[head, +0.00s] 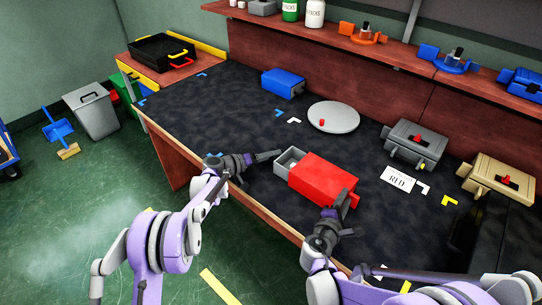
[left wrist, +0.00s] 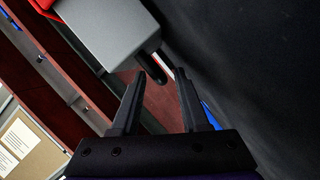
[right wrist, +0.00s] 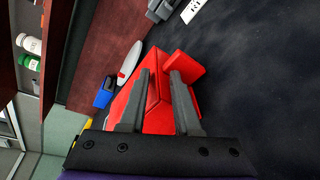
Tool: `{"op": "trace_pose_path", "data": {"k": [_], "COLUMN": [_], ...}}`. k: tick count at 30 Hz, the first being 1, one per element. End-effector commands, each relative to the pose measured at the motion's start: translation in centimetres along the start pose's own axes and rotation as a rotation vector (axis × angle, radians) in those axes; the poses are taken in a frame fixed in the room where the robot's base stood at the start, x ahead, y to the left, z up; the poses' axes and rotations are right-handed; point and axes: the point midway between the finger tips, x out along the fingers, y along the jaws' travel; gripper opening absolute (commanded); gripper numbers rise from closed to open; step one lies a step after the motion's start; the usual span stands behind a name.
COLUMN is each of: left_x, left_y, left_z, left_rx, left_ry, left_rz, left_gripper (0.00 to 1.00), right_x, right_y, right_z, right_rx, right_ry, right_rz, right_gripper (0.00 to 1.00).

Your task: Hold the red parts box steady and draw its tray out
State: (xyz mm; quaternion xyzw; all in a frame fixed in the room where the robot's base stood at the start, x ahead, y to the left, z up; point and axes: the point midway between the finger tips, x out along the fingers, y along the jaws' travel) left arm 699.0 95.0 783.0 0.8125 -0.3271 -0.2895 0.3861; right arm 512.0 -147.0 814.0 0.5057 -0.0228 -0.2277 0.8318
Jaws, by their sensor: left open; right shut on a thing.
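The red parts box (head: 322,180) lies on the dark bench mat near its front edge. Its grey tray (head: 289,161) sticks out a little at the box's left end; the tray also shows in the left wrist view (left wrist: 110,32), with a dark handle (left wrist: 152,66). My left gripper (head: 268,157) is open beside the tray's end, the handle just past its fingertips, not gripped. My right gripper (head: 343,206) is shut on the box at its right end. In the right wrist view its fingers (right wrist: 160,75) have red box (right wrist: 157,105) between them.
A white card reading RED (head: 398,179) lies right of the box. Grey (head: 415,142) and tan (head: 495,175) fixtures stand further right. A round grey plate (head: 334,118) and a blue box (head: 283,83) lie behind.

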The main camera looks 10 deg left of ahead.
Motion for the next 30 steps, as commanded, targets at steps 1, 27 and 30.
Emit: {"op": "trace_pose_path", "data": {"k": [1,27,30], "left_x": [0.02,0.00,-0.01], "left_y": [-0.09,-0.04,-0.04], "left_z": [0.06,0.07,0.07], "left_rx": [0.000,-0.001,-0.001], "left_ry": [0.000,-0.001,-0.001], "left_rz": [0.000,0.001,0.001], "left_gripper": [0.45,0.00,0.00], "right_x": [0.02,0.03,0.04], "right_y": [-0.35,-0.33,-0.33], "right_z": [-0.22,-0.26,-0.26], "right_rx": [0.008,0.008,0.008], "right_ry": [0.005,0.006,0.006], "right_rz": [-0.007,-0.007,-0.007], "right_gripper": [0.00,0.00,0.00]}}
